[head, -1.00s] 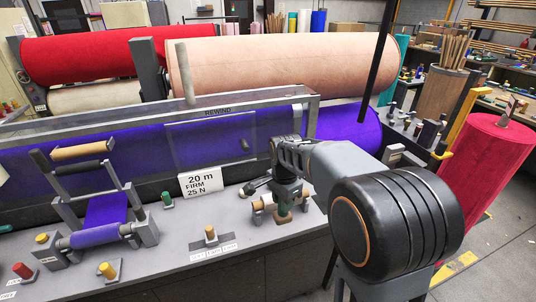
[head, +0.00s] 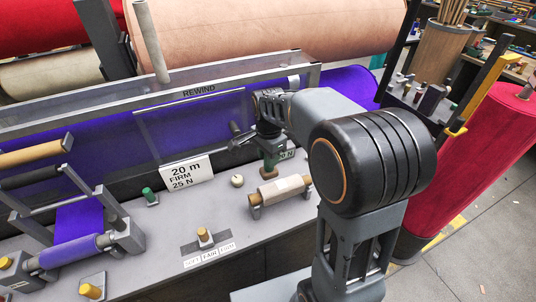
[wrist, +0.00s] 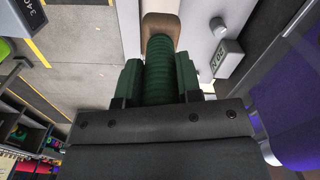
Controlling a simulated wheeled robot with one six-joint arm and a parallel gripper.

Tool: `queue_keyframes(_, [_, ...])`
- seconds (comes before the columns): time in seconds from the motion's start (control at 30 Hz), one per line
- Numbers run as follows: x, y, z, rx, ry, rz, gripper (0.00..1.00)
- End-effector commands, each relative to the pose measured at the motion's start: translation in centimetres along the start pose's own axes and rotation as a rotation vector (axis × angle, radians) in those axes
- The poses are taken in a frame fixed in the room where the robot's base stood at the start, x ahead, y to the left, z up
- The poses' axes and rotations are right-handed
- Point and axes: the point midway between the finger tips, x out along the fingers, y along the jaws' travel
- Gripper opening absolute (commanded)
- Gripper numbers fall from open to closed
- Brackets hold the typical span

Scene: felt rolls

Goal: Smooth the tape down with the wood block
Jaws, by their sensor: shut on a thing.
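My gripper (head: 269,143) is shut on the green ribbed handle (wrist: 160,70) of the wood block. The brown block (head: 271,174) hangs below the jaws, just behind the pale roll on the bench. A pale tape-like roll (head: 280,190) lies on a small stand in front of the block.
A clear guard marked REWIND (head: 199,92) stands before the purple roll. A red roll (head: 498,150) stands upright at right.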

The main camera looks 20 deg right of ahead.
Motion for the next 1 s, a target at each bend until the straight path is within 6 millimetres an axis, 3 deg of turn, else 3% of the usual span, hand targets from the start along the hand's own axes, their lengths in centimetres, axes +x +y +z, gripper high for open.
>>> queue_keyframes(0.37, [0.8,-0.1,0.3,-0.002,0.0,0.0,0.0])
queue_keyframes(0.9, [6.2,0.0,0.3,-0.003,0.0,0.001,0.0])
queue_keyframes(1.0, [5.6,-0.1,0.3,-0.003,0.001,-0.001,0.0])
